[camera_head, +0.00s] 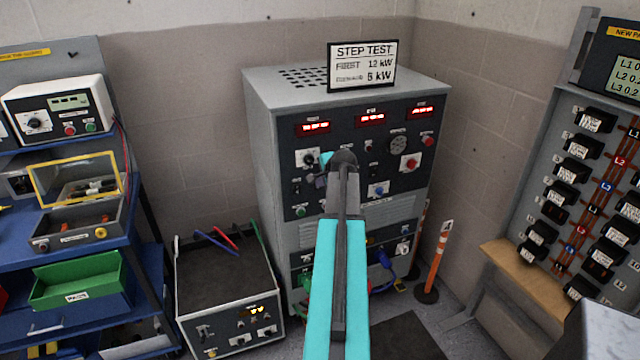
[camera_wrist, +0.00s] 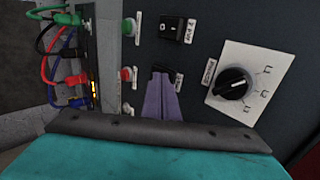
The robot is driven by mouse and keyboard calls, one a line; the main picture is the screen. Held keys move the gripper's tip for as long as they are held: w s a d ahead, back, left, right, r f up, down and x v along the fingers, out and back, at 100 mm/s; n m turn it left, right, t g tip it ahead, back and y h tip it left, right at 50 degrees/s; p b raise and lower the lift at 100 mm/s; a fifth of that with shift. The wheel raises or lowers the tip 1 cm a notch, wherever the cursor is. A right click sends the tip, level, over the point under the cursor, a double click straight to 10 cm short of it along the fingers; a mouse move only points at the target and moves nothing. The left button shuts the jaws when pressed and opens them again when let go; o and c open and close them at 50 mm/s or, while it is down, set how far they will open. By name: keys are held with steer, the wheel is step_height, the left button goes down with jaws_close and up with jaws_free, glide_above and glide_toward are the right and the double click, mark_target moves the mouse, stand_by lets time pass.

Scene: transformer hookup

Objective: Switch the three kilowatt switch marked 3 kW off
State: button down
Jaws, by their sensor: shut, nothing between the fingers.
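The grey load cabinet (camera_head: 262,160) stands in the middle of the head view with a dark control panel. In the wrist view, two black rocker switches are beside a rotary knob (camera_wrist: 233,83) on a white plate. The upper rocker (camera_wrist: 171,29) is clear. The other rocker (camera_wrist: 162,72) is partly hidden behind my gripper's fingertips (camera_wrist: 160,84), which are shut, empty and at or very near it. Contact cannot be told. The labels beside the rockers are too small to read surely, so I cannot confirm which is marked 3 kW. In the head view my arm covers part of the panel.
Green, red and blue leads (camera_wrist: 50,70) are plugged in at the wrist view's left. A "STEP TEST" sign (camera_head: 362,66) stands on the cabinet. A blue bench (camera_head: 130,250) and low box (camera_head: 230,290) are left, a breaker board (camera_head: 540,150) right, and an orange-white post (camera_head: 437,255) beside the cabinet.

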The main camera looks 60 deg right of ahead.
steer(key=s+a+f+b+v, duration=0.1)
steer(key=v, duration=1.2)
steer(key=shift+s+f+b, duration=0.15)
steer(key=shift+f+b, duration=0.1)
steer(key=shift+b, duration=0.05)
stand_by(0.6)
